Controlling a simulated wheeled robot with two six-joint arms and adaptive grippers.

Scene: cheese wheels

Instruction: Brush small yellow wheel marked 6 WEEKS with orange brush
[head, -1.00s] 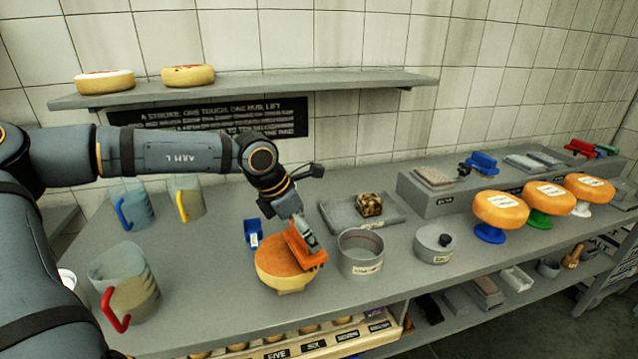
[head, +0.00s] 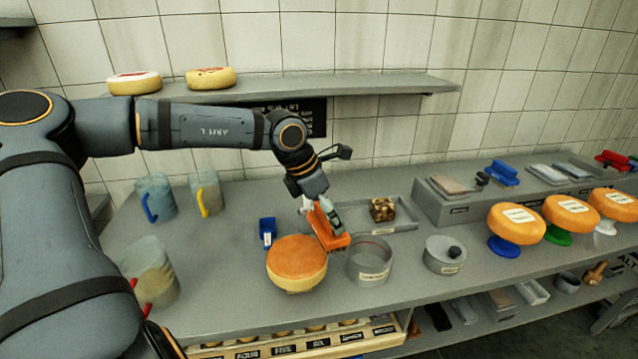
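My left gripper (head: 318,205) is shut on the orange brush (head: 328,228). It holds the brush tilted, just above and to the right of a cheese wheel (head: 296,262) on the counter. That wheel has an orange top and a paler yellow side, and I see no label on it. The brush looks to be off the wheel's top, near the grey round pot beside it. Two yellow wheels lie on the wall shelf, a left one (head: 134,83) and a right one (head: 210,77); their markings are too small to read. My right gripper is not in view.
A small blue brush (head: 267,232) stands behind the cheese wheel. A grey round pot (head: 371,262) and a lidded pot (head: 445,254) stand to its right. Several jugs (head: 150,268) stand at left. Three orange wheels on coloured stands, one blue-footed (head: 515,224), are at right.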

